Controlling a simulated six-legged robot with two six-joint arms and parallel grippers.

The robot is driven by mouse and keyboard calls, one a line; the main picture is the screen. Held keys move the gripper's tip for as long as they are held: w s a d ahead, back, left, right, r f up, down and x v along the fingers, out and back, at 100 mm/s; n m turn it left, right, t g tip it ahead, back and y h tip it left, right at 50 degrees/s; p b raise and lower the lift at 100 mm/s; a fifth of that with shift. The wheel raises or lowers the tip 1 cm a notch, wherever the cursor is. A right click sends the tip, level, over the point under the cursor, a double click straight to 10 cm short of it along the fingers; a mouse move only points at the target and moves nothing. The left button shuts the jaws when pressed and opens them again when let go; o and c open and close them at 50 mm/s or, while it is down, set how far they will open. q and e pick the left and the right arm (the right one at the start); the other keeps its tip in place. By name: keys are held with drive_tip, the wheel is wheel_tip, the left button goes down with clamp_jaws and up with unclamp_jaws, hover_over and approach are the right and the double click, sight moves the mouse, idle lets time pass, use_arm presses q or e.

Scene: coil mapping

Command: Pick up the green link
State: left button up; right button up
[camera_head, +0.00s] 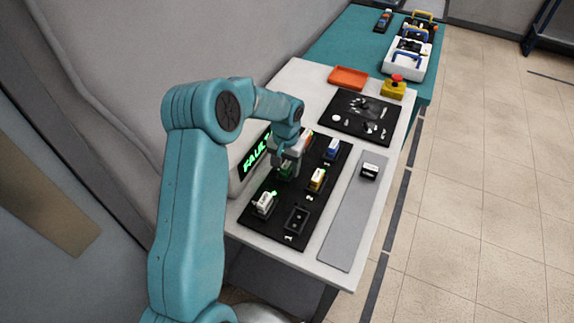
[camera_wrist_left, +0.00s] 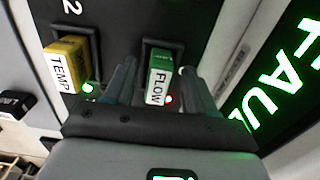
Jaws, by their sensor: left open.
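The green link (camera_wrist_left: 160,65), with a white label reading FLOW, sits in a socket of the black board (camera_head: 275,232). In the head view the green link (camera_head: 285,171) shows only in part under my left gripper (camera_head: 288,160). In the left wrist view my left gripper (camera_wrist_left: 159,68) is open, with one finger on each side of the green link. A gap shows between the link and the fingers, so it does not look gripped. A red light glows beside the link. My right gripper is not in view.
A yellow TEMP block (camera_head: 317,179), a blue block (camera_head: 332,148) and a white block (camera_head: 264,204) sit on the board around an empty socket (camera_head: 296,219). A lit display (camera_head: 256,154) stands close behind. A black block (camera_head: 370,170) lies on the grey strip (camera_head: 345,222).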

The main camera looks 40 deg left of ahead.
use_arm(q)
drive_tip(key=shift+f, duration=0.2)
drive_tip(key=shift+s+d+r, duration=0.15)
drive_tip(key=shift+s+r, duration=0.05)
drive_tip(key=shift+r, duration=0.05)
drive_tip(key=shift+c, duration=0.6)
drive_tip(key=c, duration=0.5)
drive_tip(key=shift+w+f, duration=0.1)
clamp_jaws()
